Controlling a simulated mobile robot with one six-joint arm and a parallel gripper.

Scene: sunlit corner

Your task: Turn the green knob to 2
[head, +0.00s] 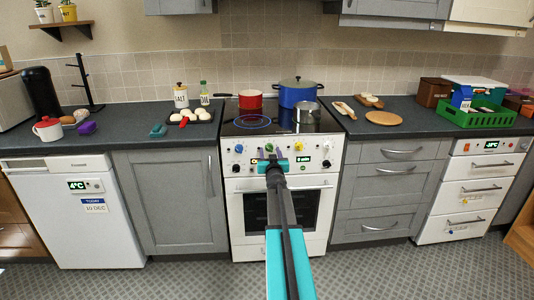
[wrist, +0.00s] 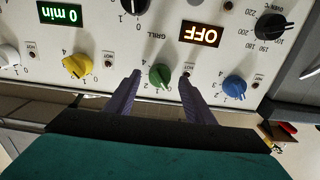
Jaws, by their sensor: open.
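The green knob (wrist: 160,76) is on the white stove front, between my two purple fingers in the wrist view, which shows the panel upside down. In the head view it (head: 269,149) sits on the stove panel just above my gripper (head: 275,161). My gripper (wrist: 159,80) is open, with one finger on each side of the knob and a visible gap to both. Small printed numbers, including a 2 and a 4, sit around the knob. I cannot tell exactly which mark its pointer faces.
A blue knob (wrist: 234,89) and a yellow knob (wrist: 77,66) flank the green one. An OFF display (wrist: 199,34) and a 0 min display (wrist: 60,14) are on the panel. A red pan (head: 250,100) and a blue pot (head: 298,95) stand on the hob above. The floor is clear.

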